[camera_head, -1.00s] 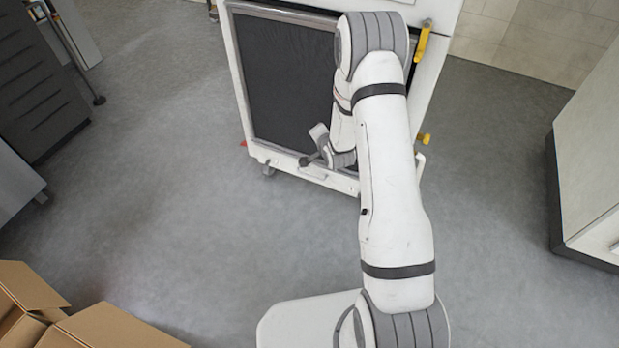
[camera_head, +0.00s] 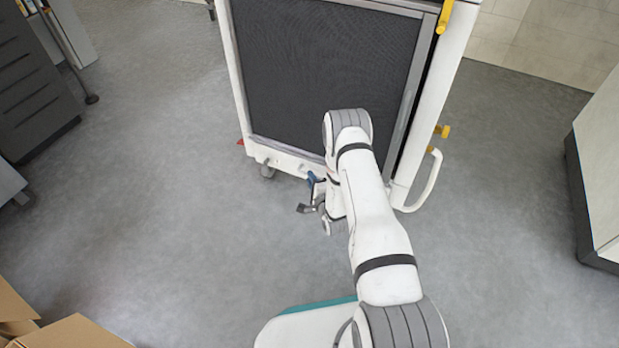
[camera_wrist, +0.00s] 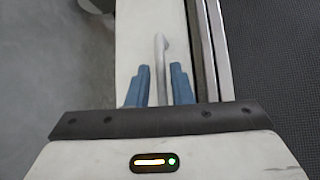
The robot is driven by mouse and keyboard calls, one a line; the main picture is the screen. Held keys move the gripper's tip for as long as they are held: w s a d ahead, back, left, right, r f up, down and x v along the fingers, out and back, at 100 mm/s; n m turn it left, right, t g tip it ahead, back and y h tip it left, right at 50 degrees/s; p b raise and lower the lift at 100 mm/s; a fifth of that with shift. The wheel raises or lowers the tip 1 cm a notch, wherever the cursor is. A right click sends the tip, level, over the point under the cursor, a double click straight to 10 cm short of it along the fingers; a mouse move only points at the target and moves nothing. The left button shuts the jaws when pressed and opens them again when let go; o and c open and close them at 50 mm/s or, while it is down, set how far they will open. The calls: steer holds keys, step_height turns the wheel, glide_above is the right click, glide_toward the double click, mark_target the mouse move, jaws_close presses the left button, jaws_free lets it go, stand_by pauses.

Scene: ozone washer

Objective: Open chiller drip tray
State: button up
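The chiller is a white cabinet with a large dark mesh panel (camera_head: 320,75). A white strip (camera_head: 285,157) runs along its bottom front; I cannot tell how much of it is the drip tray. In the wrist view a pale bar handle (camera_wrist: 160,62) stands on a white face (camera_wrist: 135,45). My gripper (camera_wrist: 160,82) has two blue fingers, one on each side of the handle, with narrow gaps visible. It looks open around the handle. In the head view my gripper (camera_head: 312,180) is low, at the bottom strip, and the handle is hidden or too small to see.
A white side handle (camera_head: 430,182) and yellow fittings (camera_head: 442,131) stick out at the chiller's right. Cardboard boxes (camera_head: 70,332) lie at lower left, a dark cabinet (camera_head: 35,85) at upper left, a white unit (camera_head: 603,160) at right. The grey floor between is clear.

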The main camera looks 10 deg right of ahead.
steer(key=shift+b+x, duration=0.4)
steer(key=shift+x, duration=1.15)
steer(key=shift+c, duration=0.3)
jaws_close()
